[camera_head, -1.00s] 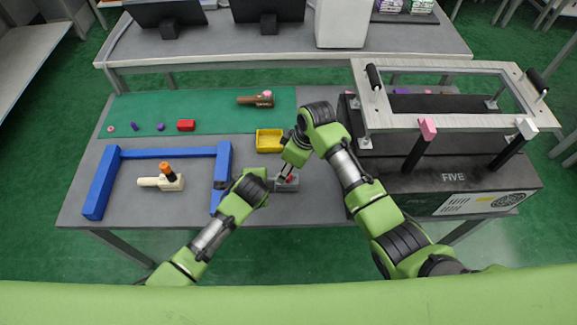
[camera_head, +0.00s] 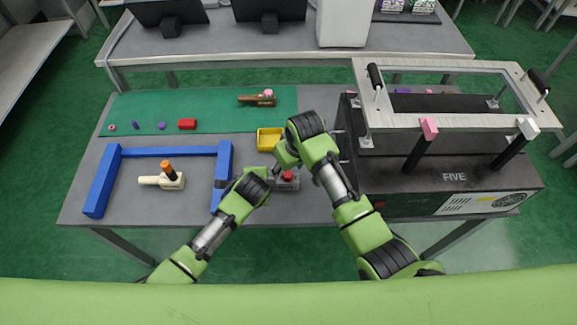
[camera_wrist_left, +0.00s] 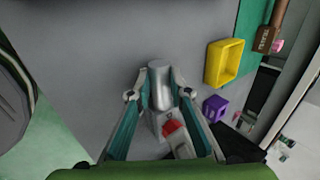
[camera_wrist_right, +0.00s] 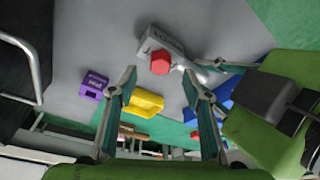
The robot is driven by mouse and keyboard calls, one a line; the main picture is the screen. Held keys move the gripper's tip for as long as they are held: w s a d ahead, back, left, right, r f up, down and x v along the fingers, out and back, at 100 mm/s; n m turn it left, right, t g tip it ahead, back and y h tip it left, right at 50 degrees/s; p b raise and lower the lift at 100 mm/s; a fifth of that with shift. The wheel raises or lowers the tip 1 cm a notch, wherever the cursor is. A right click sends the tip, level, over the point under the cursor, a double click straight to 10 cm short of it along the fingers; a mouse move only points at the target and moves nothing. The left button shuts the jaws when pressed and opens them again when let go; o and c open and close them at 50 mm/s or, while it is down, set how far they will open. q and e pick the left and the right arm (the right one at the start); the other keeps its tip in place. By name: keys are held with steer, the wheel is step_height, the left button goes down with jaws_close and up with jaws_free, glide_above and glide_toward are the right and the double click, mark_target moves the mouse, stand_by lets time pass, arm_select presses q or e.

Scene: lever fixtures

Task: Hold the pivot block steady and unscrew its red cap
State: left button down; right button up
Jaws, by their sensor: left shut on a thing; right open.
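The grey pivot block (camera_head: 289,186) sits on the table, right of the blue frame, with its red cap (camera_head: 287,176) on top. My left gripper (camera_head: 269,179) comes from the left and is shut on the block. In the left wrist view its fingers (camera_wrist_left: 158,98) lie either side of the block's grey body (camera_wrist_left: 160,88), with the red cap (camera_wrist_left: 171,127) close to the palm. My right gripper (camera_wrist_right: 157,88) is open and empty, apart from the cap. In the right wrist view the cap (camera_wrist_right: 160,62) and the lettered block (camera_wrist_right: 153,42) lie beyond its fingertips.
A yellow tray (camera_head: 268,139) stands just behind the block; a purple block (camera_wrist_right: 94,84) lies near it in the right wrist view. A blue frame (camera_head: 168,152) is on the left. A large black machine (camera_head: 450,184) bounds the right. The table in front of the block is clear.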

mark_target(288, 176)
steer(key=shift+f, duration=1.35)
steer(key=shift+c, duration=0.5)
jaws_close()
steer(key=n, duration=0.3)
steer(key=shift+w+d+r+y, duration=0.1)
steer(key=shift+d+y, duration=0.05)
steer(key=shift+y, duration=0.15)
steer(key=n, duration=0.2)
steer(key=n+g, duration=0.1)
steer(key=n, duration=0.1)
steer(key=shift+g+y, duration=0.3)
steer(key=n+g, duration=0.1)
steer(key=n, duration=0.6)
steer(key=shift+w+g, duration=0.2)
steer(key=shift+g, duration=0.2)
steer(key=n+g, duration=0.1)
steer(key=n, duration=0.3)
steer(key=shift+n, duration=0.4)
steer(key=n+g+h, duration=0.1)
steer(key=n, duration=0.3)
